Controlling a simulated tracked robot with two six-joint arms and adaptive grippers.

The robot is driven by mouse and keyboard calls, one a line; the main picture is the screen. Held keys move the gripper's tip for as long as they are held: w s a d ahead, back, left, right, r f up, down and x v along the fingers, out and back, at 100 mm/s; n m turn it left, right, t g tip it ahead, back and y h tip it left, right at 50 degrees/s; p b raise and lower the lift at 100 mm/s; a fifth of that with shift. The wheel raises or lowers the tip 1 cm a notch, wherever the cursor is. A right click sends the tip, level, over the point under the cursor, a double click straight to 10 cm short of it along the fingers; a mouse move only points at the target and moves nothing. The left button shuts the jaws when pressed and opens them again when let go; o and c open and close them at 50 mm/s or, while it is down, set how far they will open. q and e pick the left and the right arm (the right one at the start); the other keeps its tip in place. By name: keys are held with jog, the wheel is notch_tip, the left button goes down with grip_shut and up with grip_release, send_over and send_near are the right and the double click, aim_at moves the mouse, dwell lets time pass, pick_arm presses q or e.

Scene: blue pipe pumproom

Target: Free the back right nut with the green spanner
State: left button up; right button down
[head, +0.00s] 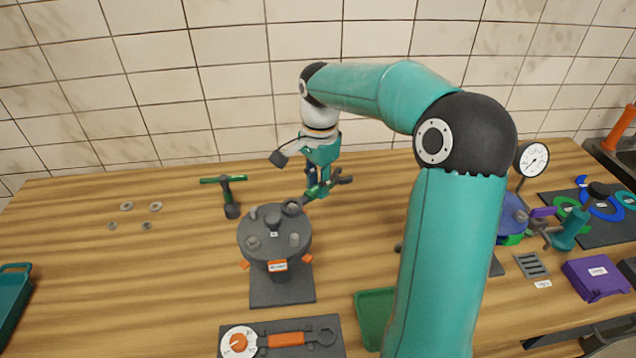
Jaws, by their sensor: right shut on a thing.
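The dark grey round flange (272,250) stands on a dark base plate on the wooden bench, with several nuts or studs on its top. My right gripper (322,178) is behind and to the right of the flange, shut on the green spanner (319,189). The spanner slants down to the left. Its dark ring end (292,206) is at the flange's back right, over the place of the back right nut, which it hides. I cannot tell whether the ring sits fully around the nut. My left gripper is out of view.
An orange-handled wrench (285,340) lies in front. My right arm partly covers a green tray (374,312). A gauge (533,160) and a purple case (597,277) are at right.

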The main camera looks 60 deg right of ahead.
jog(key=shift+r, duration=0.1)
jog(key=shift+r+p, duration=1.5)
jog(key=shift+r, duration=0.15)
